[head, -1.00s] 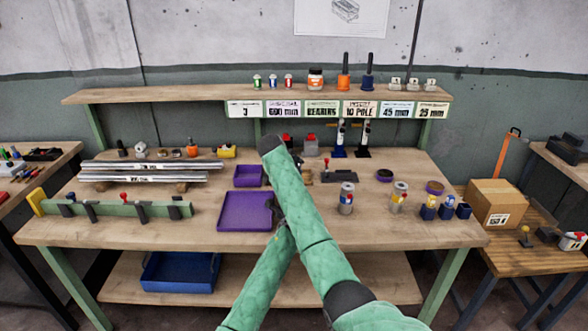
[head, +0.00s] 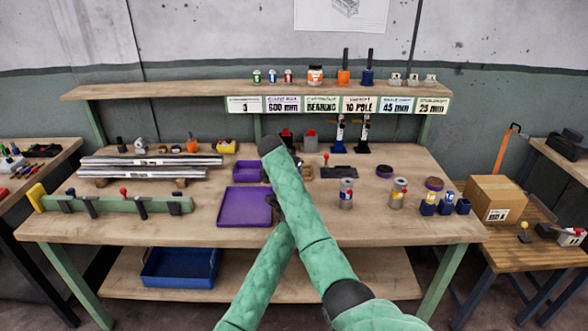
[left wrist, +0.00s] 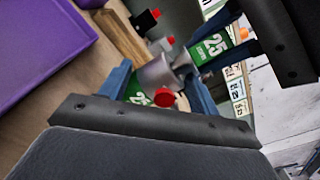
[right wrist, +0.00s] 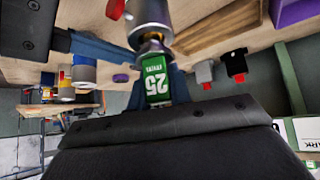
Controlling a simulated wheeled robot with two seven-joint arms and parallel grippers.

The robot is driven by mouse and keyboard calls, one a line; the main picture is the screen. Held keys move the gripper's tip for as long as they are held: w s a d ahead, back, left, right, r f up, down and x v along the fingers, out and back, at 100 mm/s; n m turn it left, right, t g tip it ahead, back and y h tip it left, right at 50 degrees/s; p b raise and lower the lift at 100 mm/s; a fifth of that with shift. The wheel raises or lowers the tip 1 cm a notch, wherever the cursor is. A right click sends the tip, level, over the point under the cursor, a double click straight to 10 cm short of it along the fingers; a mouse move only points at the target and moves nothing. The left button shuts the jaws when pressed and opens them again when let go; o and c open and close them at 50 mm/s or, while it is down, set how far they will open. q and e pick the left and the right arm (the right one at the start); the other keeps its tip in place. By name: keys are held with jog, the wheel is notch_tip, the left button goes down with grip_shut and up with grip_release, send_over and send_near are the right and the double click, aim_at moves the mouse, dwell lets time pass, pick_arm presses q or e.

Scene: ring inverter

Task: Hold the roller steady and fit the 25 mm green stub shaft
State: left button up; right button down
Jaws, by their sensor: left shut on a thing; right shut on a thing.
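In the left wrist view my left gripper (left wrist: 160,88) is shut on a grey roller (left wrist: 154,74). A green label reading 25 and a red knob (left wrist: 165,97) show between its fingers. My right gripper (right wrist: 150,88) is shut on the green stub shaft (right wrist: 157,80), marked 25. The stub shaft also shows at the upper right of the left wrist view (left wrist: 212,47). Its grey end meets the roller's end or lies very close to it; I cannot tell how far in it sits. In the head view my crossing arms mostly hide both grippers and the held parts.
A purple tray (head: 228,220) lies left of my arms. Several canisters and blue cups (head: 428,209) stand at the right. Long silver bars (head: 150,172) and a green rack (head: 115,206) lie at the left. A labelled shelf (head: 200,91) runs along the back.

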jog(key=shift+f, duration=0.2)
jog(key=c, duration=1.2)
grip_release()
jog(key=shift+f, duration=0.1)
jog(key=v, duration=1.2)
jog(key=shift+s, duration=0.1)
